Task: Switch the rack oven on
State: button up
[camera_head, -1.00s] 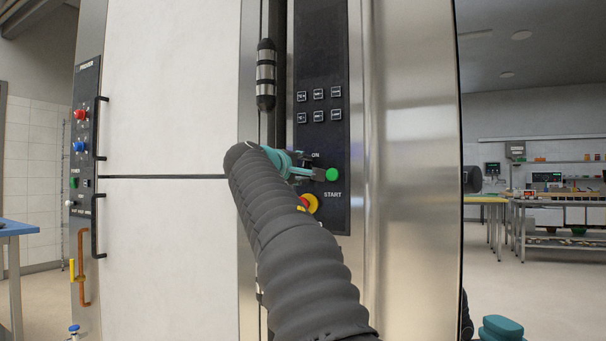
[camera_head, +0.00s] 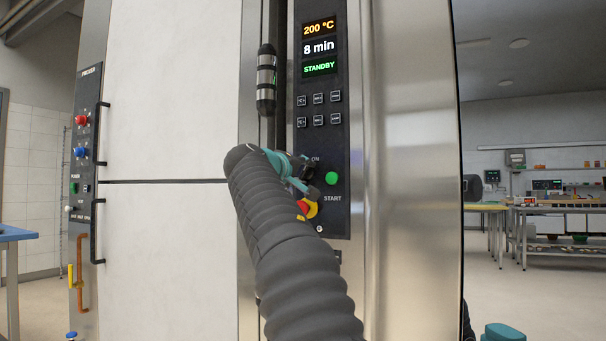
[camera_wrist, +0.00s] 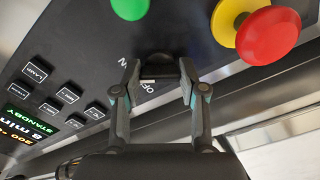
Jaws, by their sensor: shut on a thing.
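The rack oven's black control panel (camera_head: 320,140) shows a lit display (camera_head: 319,47) reading 200 °C, 8 min and STANDBY. My gripper (camera_head: 308,179) is at the panel's lower part, left of the green START button (camera_head: 331,178). In the wrist view, my gripper (camera_wrist: 161,82) is shut on a dark switch knob (camera_wrist: 158,66) beside the ON/OFF lettering. The knob is partly hidden by the fingers. The red and yellow stop button (camera_head: 308,208) is just below my gripper; it also shows in the wrist view (camera_wrist: 268,33), apart from the fingers.
Several small keys (camera_head: 319,108) sit below the display. A vertical door handle (camera_head: 266,80) stands left of the panel. Another control panel (camera_head: 84,160), with red and blue knobs, is at the far left. Worktables (camera_head: 550,207) stand at the back right, with open floor before them.

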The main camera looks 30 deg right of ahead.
jog(key=shift+f, duration=0.1)
jog(key=o, duration=1.1)
jog(key=shift+o, duration=0.2)
jog(key=v, duration=1.2)
